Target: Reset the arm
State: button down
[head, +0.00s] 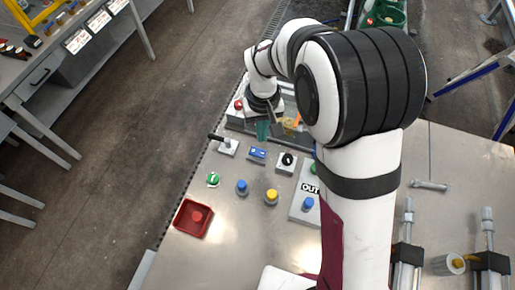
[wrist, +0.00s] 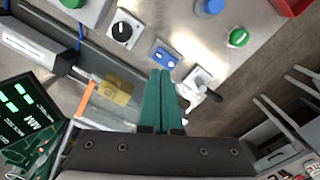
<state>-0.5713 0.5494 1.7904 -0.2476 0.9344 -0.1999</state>
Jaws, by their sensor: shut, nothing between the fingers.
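My gripper (head: 263,134) hangs over the far edge of the metal control table in the head view, its green fingers small and partly masked by my arm. In the wrist view my gripper (wrist: 161,76) has its two green fingers side by side, shut with nothing between them. The fingertips lie in front of a small blue switch box (wrist: 166,57) and appear apart from it. A lever switch (wrist: 200,82) is to their right, and a black knob (wrist: 122,31) is to their upper left.
The table (head: 250,240) carries a green button (head: 213,179), a blue button (head: 242,187), a yellow button (head: 271,196) and a red tray (head: 193,217). An OUT panel (head: 299,206) stands near my arm. Metal cylinders (head: 487,240) are at right.

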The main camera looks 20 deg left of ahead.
jog(key=shift+d, duration=0.1)
jog(key=s+d+r+m+y, duration=0.1)
jog(key=s+d+r+m, duration=0.3)
jog(key=s+d+r, duration=0.3)
jog(key=s+d+r+m, duration=0.4)
jog(key=s+d+r, duration=0.1)
jog(key=d, duration=0.4)
jog(key=s+d+m, duration=0.2)
jog(key=s+m, duration=0.1)
jog(key=s, duration=0.6)
jog(key=shift+d+f+m+y, duration=0.2)
jog(key=shift+m+y, duration=0.1)
jog(key=shift+y, duration=0.1)
jog(key=shift+a, duration=0.1)
jog(key=w+a+r+m, duration=0.2)
jog(key=w+a+m, duration=0.2)
jog(key=w, duration=0.5)
jog(key=w+a+f+m+h, duration=0.1)
jog(key=w+a+f+m, duration=0.2)
jog(key=w+a, duration=0.3)
jog(key=w+a+f+m, duration=0.3)
jog(key=w+a+m, duration=0.2)
jog(key=a, duration=0.5)
jog(key=shift+w+a+f+h, duration=0.2)
jog(key=shift+w+a+h, duration=0.05)
jog(key=shift+w+h, duration=0.15)
